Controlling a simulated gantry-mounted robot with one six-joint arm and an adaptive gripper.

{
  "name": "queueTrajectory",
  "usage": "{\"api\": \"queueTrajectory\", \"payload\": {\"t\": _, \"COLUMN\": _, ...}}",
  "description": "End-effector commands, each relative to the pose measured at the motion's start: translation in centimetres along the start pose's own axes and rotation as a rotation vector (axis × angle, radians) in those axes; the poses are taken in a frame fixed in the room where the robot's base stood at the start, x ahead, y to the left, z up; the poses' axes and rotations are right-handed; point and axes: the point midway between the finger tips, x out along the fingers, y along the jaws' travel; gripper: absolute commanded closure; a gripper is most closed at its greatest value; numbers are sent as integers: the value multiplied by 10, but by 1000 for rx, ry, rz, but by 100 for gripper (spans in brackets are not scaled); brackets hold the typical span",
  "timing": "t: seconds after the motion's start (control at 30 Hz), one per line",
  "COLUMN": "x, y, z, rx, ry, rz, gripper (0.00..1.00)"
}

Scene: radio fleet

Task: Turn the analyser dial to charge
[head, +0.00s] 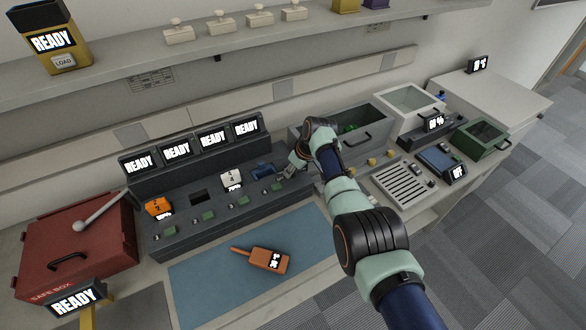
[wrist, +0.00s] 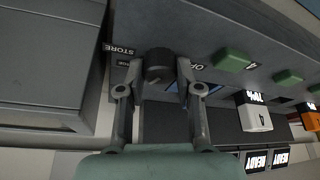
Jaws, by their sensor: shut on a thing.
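The analyser (head: 160,180) is the long dark grey console against the wall, with a row of READY screens above its bays. Its black round dial (wrist: 159,66) shows in the wrist view, on the front face, between my two fingers. My gripper (wrist: 160,72) is shut on the dial from both sides. In the head view my gripper (head: 287,172) is at the console's right end and hides the dial. A STORE label (wrist: 119,50) is left of the dial, with a partly hidden label under it. A label reading OF is partly covered on the right.
Green buttons (wrist: 230,60) line the console face beside the dial. An orange radio (head: 268,260) lies on the blue mat (head: 205,275) in front. A red safe box (head: 75,250) stands left. A grey open bin (head: 365,122) is close behind my gripper.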

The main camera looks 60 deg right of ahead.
Motion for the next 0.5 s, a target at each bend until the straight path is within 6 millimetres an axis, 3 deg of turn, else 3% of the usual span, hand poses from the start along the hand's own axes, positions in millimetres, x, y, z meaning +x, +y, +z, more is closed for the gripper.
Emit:
{"api": "queueTrajectory", "payload": {"t": 0.23, "x": -7, "y": -2, "z": -3, "rx": 144, "ry": -2, "rz": 60, "gripper": 100}}
{"api": "queueTrajectory", "payload": {"t": 0.5, "x": -1, "y": -2, "z": -1, "rx": 355, "ry": 0, "rz": 147, "gripper": 100}}
